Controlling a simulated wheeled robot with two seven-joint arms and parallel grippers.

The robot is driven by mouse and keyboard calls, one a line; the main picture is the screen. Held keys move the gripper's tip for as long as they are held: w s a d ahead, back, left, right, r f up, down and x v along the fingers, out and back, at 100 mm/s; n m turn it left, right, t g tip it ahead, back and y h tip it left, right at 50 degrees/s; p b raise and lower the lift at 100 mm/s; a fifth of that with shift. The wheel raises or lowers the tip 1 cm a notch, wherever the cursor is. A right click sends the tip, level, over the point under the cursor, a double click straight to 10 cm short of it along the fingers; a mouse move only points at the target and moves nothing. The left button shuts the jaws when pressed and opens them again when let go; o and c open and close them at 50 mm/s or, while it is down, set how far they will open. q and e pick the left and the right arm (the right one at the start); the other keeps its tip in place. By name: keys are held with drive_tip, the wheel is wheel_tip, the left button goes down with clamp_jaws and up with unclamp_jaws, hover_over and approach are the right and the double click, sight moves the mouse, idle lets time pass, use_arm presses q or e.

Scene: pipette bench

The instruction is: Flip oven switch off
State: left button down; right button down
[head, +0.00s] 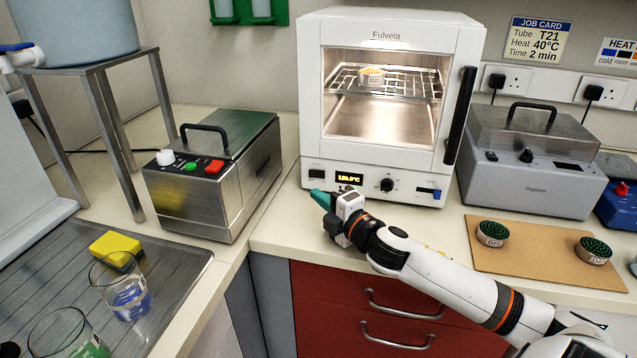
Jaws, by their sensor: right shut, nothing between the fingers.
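The white oven (311,100) stands on the bench at the back centre with its glass door shut. Its inside is lit, and a small labelled dish (371,75) sits on the wire rack. The panel has a dark rocker switch (316,173) at the left, a lit yellow display (349,177), a black knob (387,185) and a blue-marked control (428,194) at the right. The switch's position is too small to tell. My right gripper (317,196) has teal fingers, shut and empty, just below the dark switch in the picture; contact cannot be told. My left gripper is not in view.
A steel unit (215,180) with coloured buttons stands left of the oven. A grey handled unit (535,170) stands right, behind a brown board (525,262) with two round green-topped pots. Beakers and a yellow sponge (115,248) are at lower left. Red drawers are below the oven.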

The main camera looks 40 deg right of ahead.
sight(310, 176)
drive_tip(key=w, duration=0.1)
drive_tip(key=w+d, duration=0.2)
drive_tip(key=w, duration=0.1)
drive_tip(key=shift+w+d, duration=0.3)
drive_tip(key=shift+w, duration=0.1)
use_arm(q)
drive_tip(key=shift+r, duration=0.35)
drive_tip(key=shift+p, duration=0.3)
use_arm(e)
drive_tip(key=shift+w, duration=0.1)
drive_tip(key=shift+w+a+h, duration=0.1)
drive_tip(key=shift+w+h, duration=0.1)
drive_tip(key=shift+h, duration=0.1)
drive_tip(key=shift+s+d, duration=0.2)
drive_tip(key=shift+d, duration=0.1)
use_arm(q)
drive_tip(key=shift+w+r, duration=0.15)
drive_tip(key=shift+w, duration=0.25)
use_arm(e)
drive_tip(key=shift+a, duration=0.1)
